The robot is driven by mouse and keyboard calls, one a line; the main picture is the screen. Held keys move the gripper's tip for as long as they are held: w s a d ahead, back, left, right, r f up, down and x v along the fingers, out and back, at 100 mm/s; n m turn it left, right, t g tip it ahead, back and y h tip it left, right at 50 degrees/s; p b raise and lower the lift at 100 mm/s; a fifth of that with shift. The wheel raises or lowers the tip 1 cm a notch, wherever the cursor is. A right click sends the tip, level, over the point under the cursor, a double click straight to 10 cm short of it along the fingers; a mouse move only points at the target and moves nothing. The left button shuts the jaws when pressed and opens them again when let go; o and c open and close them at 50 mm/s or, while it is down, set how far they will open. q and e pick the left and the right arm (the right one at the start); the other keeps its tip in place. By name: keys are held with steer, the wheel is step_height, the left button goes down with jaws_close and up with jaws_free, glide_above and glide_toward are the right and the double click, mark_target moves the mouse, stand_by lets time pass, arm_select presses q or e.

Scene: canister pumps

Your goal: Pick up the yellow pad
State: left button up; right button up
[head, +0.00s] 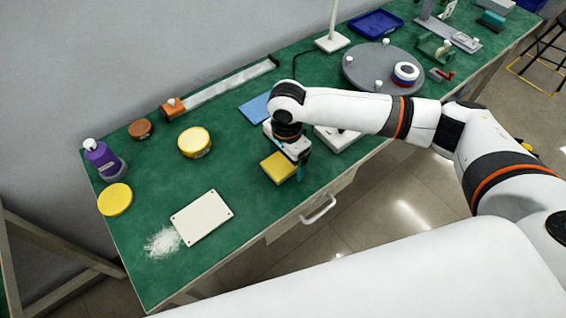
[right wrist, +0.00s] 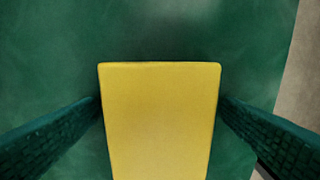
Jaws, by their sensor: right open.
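The yellow pad (head: 277,168) is a rectangular block lying on the green table top near the front edge. My right gripper (head: 289,157) is directly over it, pointing down, and partly covers it in the head view. In the right wrist view the yellow pad (right wrist: 160,125) lies between the two open dark green fingers of my right gripper (right wrist: 160,106), one on each side. A narrow gap shows by each finger; contact lower down cannot be told. My left gripper is not in view.
A blue mat (head: 255,108) lies behind the pad and a white plate (head: 202,217) with spilled white powder (head: 163,242) to its left. A yellow round tin (head: 194,142) and yellow disc (head: 115,199) are further left. A grey turntable (head: 360,78) stands back right.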

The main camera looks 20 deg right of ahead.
mark_target(286, 160)
steer(key=c, duration=1.1)
steer(key=shift+o, duration=0.2)
steer(key=shift+r, duration=0.15)
step_height(286, 160, up, 10)
